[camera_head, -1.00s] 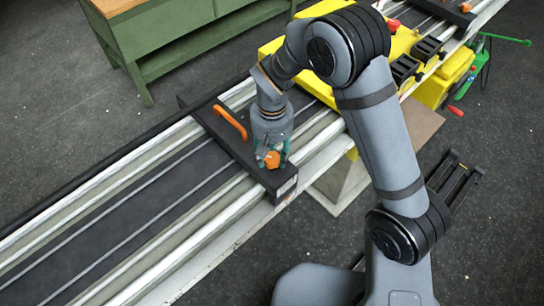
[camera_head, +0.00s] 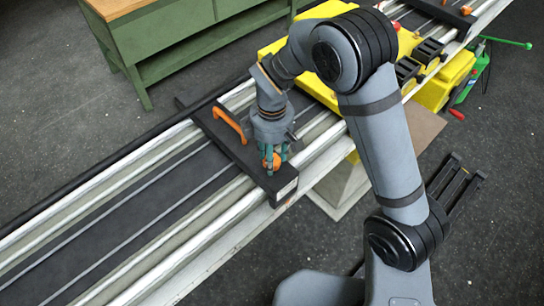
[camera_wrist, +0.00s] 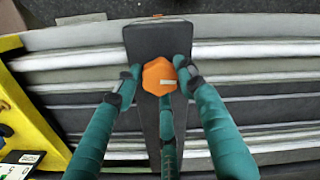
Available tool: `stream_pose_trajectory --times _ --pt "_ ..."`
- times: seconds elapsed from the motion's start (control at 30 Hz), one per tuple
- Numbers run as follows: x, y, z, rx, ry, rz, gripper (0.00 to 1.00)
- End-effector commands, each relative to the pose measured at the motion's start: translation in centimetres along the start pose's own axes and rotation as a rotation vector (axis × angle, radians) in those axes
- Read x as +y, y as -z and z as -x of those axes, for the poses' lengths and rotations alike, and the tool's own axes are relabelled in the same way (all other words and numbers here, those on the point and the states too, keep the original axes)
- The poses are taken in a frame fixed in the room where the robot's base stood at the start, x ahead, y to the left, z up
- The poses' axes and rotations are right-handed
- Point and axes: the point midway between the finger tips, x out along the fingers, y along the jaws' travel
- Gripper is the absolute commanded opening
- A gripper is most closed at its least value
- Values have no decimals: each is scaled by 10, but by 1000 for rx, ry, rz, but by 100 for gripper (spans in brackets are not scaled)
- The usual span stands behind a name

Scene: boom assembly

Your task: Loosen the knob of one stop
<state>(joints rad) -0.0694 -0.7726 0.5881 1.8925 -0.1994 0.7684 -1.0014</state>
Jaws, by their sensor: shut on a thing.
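The stop is a black bar (camera_head: 222,134) lying across the rails, with an orange handle (camera_head: 229,123) towards its far end. Its orange knob (camera_head: 271,161) sits near the close end of the bar. In the wrist view the knob (camera_wrist: 159,77) is a hexagon-like orange head with a pale mark on it. My gripper (camera_head: 274,158) points down over the knob. In the wrist view its teal fingers (camera_wrist: 160,82) are shut around the knob, two at its sides and one at its lower edge. The knob's underside is hidden.
The silvery rails (camera_head: 150,222) run diagonally under the stop. A yellow machine body (camera_head: 312,78) stands on the rails behind my arm; its yellow edge (camera_wrist: 28,100) shows at left in the wrist view. A second black stop (camera_head: 443,12) lies at the top right. A green workbench (camera_head: 170,35) stands behind.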

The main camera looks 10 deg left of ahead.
Motion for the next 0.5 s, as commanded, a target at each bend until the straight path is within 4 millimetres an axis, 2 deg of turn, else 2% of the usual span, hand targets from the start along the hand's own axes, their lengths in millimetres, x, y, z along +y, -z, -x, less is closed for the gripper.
stream_pose_trajectory --times 0.5 --pt "0 0 1 0 0 490 13"
